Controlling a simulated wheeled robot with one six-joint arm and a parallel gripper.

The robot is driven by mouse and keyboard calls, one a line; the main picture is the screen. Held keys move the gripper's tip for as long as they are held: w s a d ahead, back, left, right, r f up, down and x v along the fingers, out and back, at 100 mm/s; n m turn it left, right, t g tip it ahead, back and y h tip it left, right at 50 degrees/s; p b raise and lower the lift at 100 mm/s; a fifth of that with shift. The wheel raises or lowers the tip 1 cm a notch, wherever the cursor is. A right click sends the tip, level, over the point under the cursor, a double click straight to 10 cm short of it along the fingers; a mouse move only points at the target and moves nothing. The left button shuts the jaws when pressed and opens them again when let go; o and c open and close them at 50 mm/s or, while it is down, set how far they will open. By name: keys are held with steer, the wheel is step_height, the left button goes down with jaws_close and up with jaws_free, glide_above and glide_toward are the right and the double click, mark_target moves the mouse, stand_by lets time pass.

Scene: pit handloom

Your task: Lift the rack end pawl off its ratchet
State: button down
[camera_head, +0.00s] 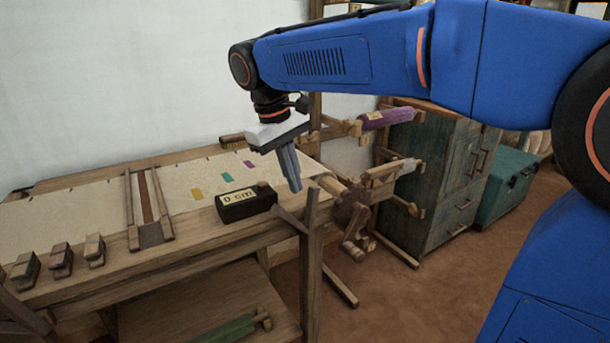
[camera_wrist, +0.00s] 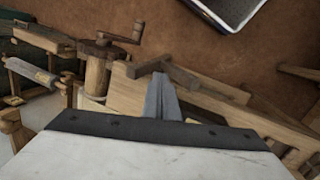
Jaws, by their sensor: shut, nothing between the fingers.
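My gripper (camera_head: 295,188) is shut and empty, its fingers pointing down above the right end of the loom. In the wrist view the closed fingers (camera_wrist: 160,102) are just short of a dark wooden bar (camera_wrist: 172,68), which I take to be the pawl; I cannot tell if they touch it. In the head view this bar (camera_head: 289,218) lies slanted by the top of the upright post. A toothed wooden wheel, seemingly the ratchet (camera_head: 352,206), sits at the roller end to the right. It also shows in the wrist view (camera_wrist: 103,48). Where pawl and ratchet meet is unclear.
A black labelled box (camera_head: 247,207) stands on the loom's front beam, left of my fingers. The upright post (camera_head: 311,265) rises below them. Spools on pegs (camera_head: 388,118) and a green cabinet (camera_head: 447,185) stand behind right. Brown floor is open at the right front.

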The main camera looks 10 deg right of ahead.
mark_target(273, 195)
steer(key=shift+s+a+f+t+h, duration=0.2)
steer(key=shift+a+h, duration=0.2)
steer(key=shift+a, duration=0.2)
steer(key=shift+s+a+f+t+h, duration=0.1)
steer(key=shift+s+a+f+h, duration=0.1)
steer(key=shift+a+h, duration=0.3)
steer(key=shift+s+a+f+t+h, duration=0.1)
steer(key=shift+s+a+f+h, duration=0.15)
steer(key=shift+a, duration=0.4)
steer(key=shift+s+a+f, duration=0.2)
steer(key=shift+a+f, duration=0.15)
steer(key=shift+a, duration=0.3)
steer(key=shift+a+f, duration=0.1)
steer(key=shift+f, duration=0.05)
steer(key=shift+w+d+r, duration=0.2)
steer(key=shift+d+r, duration=0.05)
steer(key=shift+r, duration=0.2)
steer(key=d+r+v, duration=0.1)
steer(key=v, duration=1)
steer(key=shift+w+d+r, duration=0.2)
steer(key=shift+w+d, duration=0.05)
steer(key=shift+w, duration=0.2)
steer(key=shift+d, duration=0.1)
